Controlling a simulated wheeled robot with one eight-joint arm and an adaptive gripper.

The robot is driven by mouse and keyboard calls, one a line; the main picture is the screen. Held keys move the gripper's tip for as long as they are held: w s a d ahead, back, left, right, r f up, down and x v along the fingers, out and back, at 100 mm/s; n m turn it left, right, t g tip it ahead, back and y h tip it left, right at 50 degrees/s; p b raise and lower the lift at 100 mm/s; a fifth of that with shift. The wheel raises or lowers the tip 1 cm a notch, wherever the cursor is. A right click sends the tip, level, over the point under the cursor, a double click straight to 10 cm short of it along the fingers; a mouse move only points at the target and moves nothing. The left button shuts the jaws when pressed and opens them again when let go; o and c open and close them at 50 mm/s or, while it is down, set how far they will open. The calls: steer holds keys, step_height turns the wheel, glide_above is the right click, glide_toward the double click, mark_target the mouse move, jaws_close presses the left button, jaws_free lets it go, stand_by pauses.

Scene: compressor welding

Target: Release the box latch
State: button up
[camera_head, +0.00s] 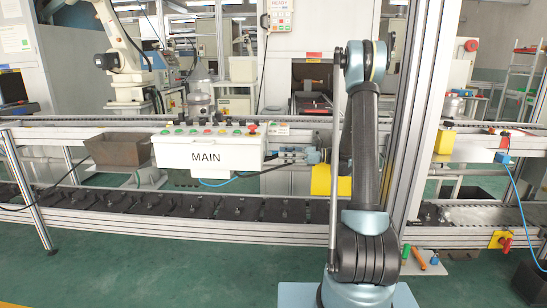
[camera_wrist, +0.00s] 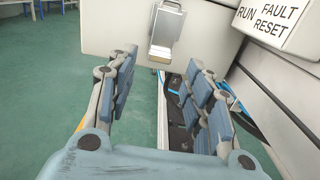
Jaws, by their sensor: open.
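In the wrist view, a silver-grey metal piece (camera_wrist: 165,30), possibly the box latch, is fixed on a pale wall or box face (camera_wrist: 115,28). It lies ahead of my gripper (camera_wrist: 163,66), near the top middle. My gripper is open, with its two blue-padded fingers spread left and right and nothing between them. The fingers look apart from the metal piece. In the head view my arm rises right of centre and my gripper cannot be made out. I cannot tell for certain which box carries the latch.
A panel marked RUN, FAULT, RESET (camera_wrist: 270,25) is close at upper right in the wrist view. A white MAIN control box (camera_head: 208,157) and a dark bin (camera_head: 118,149) sit along the conveyor line (camera_head: 150,228). An aluminium post (camera_head: 425,110) stands right of my arm.

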steer(key=shift+w+a, duration=0.1)
steer(key=shift+a, duration=2.45)
steer(key=shift+c, duration=0.3)
steer(key=c, duration=1)
